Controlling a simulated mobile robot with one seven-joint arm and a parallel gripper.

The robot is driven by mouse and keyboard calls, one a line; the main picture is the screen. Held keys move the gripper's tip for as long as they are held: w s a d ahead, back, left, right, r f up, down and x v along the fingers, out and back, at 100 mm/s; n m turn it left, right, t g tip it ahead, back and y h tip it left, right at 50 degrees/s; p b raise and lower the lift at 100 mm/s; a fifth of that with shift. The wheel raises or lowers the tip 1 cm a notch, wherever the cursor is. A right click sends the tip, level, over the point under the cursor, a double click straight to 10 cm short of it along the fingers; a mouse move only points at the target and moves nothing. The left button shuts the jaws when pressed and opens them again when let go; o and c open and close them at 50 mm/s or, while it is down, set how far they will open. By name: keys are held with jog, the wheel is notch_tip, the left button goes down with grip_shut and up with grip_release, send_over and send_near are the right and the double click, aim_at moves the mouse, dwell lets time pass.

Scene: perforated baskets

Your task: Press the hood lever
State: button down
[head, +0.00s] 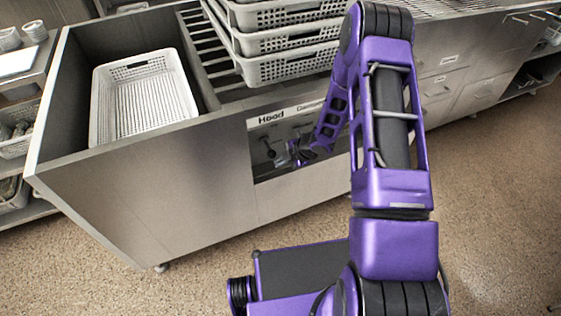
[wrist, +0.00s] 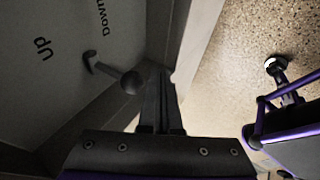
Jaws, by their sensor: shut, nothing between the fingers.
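The hood lever (head: 269,151) is a small dark handle in a recess under the "Hood" label (head: 270,115). In the wrist view, the lever (wrist: 131,83) is a short rod ending in a round dark knob. The words "Up" and "Down" are printed on the panel beside it. My gripper (head: 296,153) is at the recess, just right of the lever. In the wrist view, my gripper (wrist: 160,90) is shut and empty, its fingertips close beside the knob. I cannot tell whether they touch it.
A white perforated basket (head: 143,98) stands in the counter's left bay. Stacked white baskets (head: 285,42) stand on the slatted rack above the recess. The floor (head: 490,210) at right is clear.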

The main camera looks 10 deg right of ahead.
jog(key=shift+r, duration=0.1)
dwell(0.7)
jog(key=shift+r+p, duration=0.7)
